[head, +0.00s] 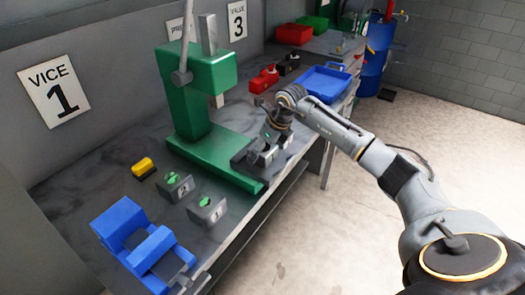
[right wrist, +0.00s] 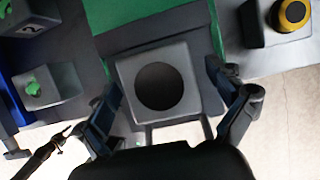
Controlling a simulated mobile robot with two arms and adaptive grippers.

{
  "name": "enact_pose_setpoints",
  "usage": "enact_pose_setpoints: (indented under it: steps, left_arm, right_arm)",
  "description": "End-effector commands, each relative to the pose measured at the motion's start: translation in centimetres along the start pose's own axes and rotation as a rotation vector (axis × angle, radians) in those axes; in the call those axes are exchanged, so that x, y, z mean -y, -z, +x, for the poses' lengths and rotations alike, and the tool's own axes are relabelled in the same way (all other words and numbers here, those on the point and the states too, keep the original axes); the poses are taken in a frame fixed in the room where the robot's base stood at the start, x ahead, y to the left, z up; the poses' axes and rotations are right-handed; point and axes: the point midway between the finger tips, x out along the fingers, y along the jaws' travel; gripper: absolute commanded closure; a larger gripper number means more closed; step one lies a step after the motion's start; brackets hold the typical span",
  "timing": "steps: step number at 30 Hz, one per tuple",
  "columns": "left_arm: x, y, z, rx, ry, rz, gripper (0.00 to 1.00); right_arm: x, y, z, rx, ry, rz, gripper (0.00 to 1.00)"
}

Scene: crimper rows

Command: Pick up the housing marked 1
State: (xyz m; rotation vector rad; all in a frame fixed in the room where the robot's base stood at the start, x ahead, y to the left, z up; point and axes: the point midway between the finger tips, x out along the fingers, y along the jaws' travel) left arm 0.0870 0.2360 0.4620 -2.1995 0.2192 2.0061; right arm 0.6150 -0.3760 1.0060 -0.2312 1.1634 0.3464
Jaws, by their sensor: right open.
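A grey block marked 1 (head: 208,212), with a green piece on top, stands on the bench right of the blue vice. A like block marked 2 (head: 178,188) stands just behind it. A grey block with a green piece (right wrist: 50,88) and the block marked 2 (right wrist: 30,25) show at the left of the right wrist view. My right gripper (head: 268,155) is over the bench by the green press, well right of the block marked 1. In the right wrist view its open fingers (right wrist: 172,112) stand either side of a grey block with a round dark hole (right wrist: 125,75).
The green press (head: 190,95) rises behind the blocks, its base reaching the bench's front edge. A blue vice (head: 125,220) stands at the left, a yellow-topped item (head: 142,168) behind. A blue tray (head: 325,82) lies beyond my right arm. Floor is open at right.

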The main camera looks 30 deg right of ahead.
Motion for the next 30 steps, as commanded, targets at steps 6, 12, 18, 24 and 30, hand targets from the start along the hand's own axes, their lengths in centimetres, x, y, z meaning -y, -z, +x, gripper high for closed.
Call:
enact_pose_setpoints:
  steps: [6,12,18,24,30]
  left_arm:
    - [0.0,0.0,0.1,0.000,0.000,0.001,0.66]
    - [0.0,0.0,0.1,0.001,0.000,0.001,0.66]
    - [0.0,0.0,0.0,0.001,-0.001,0.001,0.66]
    - [-0.1,-0.1,0.1,0.001,-0.001,0.002,0.66]
    - [-0.1,-0.1,0.8,0.001,-0.001,0.002,0.66]
  right_arm:
    - [0.0,0.0,0.0,0.000,0.001,0.000,0.22]
    - [0.0,0.0,0.0,0.000,0.001,0.000,0.63]
    - [0.1,-0.2,-0.2,0.005,0.002,0.000,0.95]
    - [0.1,-0.2,-0.2,0.005,0.002,0.000,0.96]
    - [0.1,-0.6,-1.0,0.008,0.004,0.000,0.96]
